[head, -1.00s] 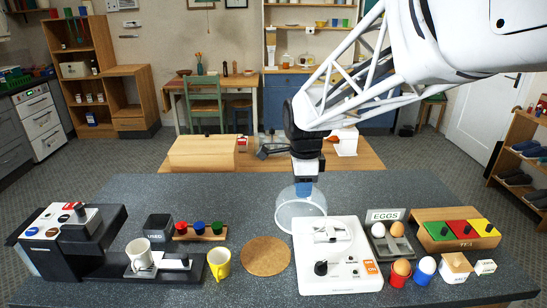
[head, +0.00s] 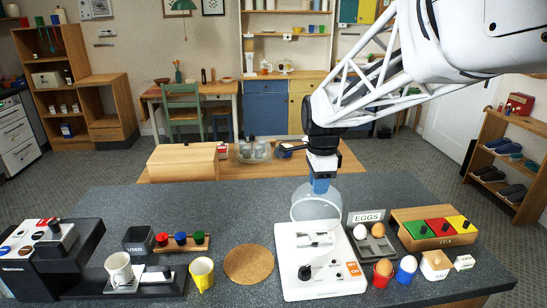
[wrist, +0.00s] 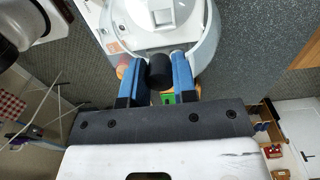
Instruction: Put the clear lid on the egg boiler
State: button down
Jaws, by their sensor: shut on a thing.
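The clear lid (head: 300,209) is a transparent dome with a black knob (wrist: 160,72). My gripper (head: 321,184) is shut on that knob, with a blue finger on each side of it in the wrist view (wrist: 158,76). The lid hangs above the dark counter, at the back edge of the white egg boiler (head: 292,283) in the head view. The boiler's top is uncovered and shows a metallic insert. In the wrist view the white boiler (wrist: 155,18) shows through and beside the lid. The gap between lid and boiler is hard to judge.
The egg tray (head: 377,250) and tea box (head: 412,241) stand right of the boiler, with egg cups in front. The counter (head: 240,205) behind the mat is clear.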

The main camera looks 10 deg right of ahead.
jog(key=shift+f, duration=0.2)
notch_tip(320, 180, down, 8)
jog(key=shift+r, duration=0.25)
dwell(0.8)
jog(key=shift+f, duration=0.6)
dwell(2.3)
jog(key=shift+c, duration=1.8)
grip_release()
jog(key=shift+r, duration=0.15)
jog(key=shift+r, duration=3.85)
jog(key=shift+s, duration=0.1)
